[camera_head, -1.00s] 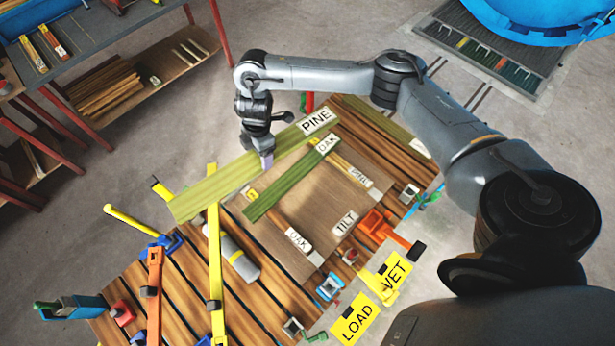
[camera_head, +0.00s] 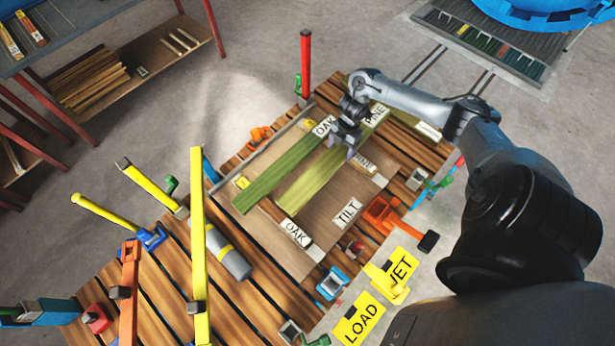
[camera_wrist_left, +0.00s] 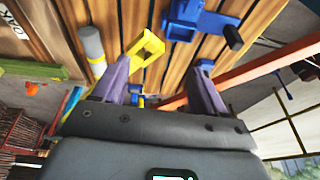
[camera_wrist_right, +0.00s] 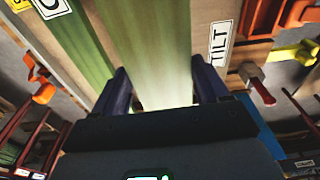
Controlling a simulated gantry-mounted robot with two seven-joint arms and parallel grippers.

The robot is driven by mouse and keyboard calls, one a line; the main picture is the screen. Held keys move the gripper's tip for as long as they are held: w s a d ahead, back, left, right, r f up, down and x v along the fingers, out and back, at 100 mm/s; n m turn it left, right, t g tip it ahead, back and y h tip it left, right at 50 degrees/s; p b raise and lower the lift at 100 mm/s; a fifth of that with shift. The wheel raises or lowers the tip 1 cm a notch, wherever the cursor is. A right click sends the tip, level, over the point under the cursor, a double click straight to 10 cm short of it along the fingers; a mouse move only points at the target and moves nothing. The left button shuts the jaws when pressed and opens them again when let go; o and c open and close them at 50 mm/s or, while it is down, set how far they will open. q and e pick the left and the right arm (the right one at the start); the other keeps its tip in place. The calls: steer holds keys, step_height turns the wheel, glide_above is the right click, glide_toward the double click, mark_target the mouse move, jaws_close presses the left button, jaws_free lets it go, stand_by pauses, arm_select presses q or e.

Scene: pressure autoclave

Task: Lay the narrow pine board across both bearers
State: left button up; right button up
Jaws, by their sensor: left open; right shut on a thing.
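The long green board labelled PINE (camera_head: 308,187) is held in my right gripper (camera_head: 347,147) over the brown panel. In the head view it passes over two short bearers, one labelled PINE (camera_head: 380,180) and one labelled OAK (camera_head: 296,233). I cannot tell whether it touches them. In the right wrist view the board (camera_wrist_right: 152,45) runs between the fingers (camera_wrist_right: 163,88). A second green board labelled OAK (camera_head: 275,178) lies beside it to the left, roughly parallel. My left gripper (camera_wrist_left: 160,92) is open and empty above the slatted bench; it is outside the head view.
The slatted bench (camera_head: 160,300) carries yellow and orange bars, a grey cylinder (camera_head: 229,255) and several clamps. A TILT label (camera_head: 347,212) lies on the brown panel (camera_head: 325,230). A red post (camera_head: 305,65) stands at the bench's far edge. A shelf rack is at the upper left.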

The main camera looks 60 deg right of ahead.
steer(key=shift+s+d+f, duration=0.5)
steer(key=shift+s+d, duration=0.15)
steer(key=shift+d, duration=0.1)
steer(key=shift+a+f, duration=0.1)
steer(key=shift+f, duration=0.1)
steer(key=shift+w+a+f, duration=0.45)
steer(key=shift+a+f, duration=1.3)
steer(key=shift+w+a+f, duration=0.5)
steer(key=shift+a+f, duration=1.25)
steer(key=shift+w+a+f, duration=0.45)
steer(key=shift+a+f, duration=1.3)
steer(key=shift+f+b, duration=0.1)
steer(key=shift+b, duration=0.2)
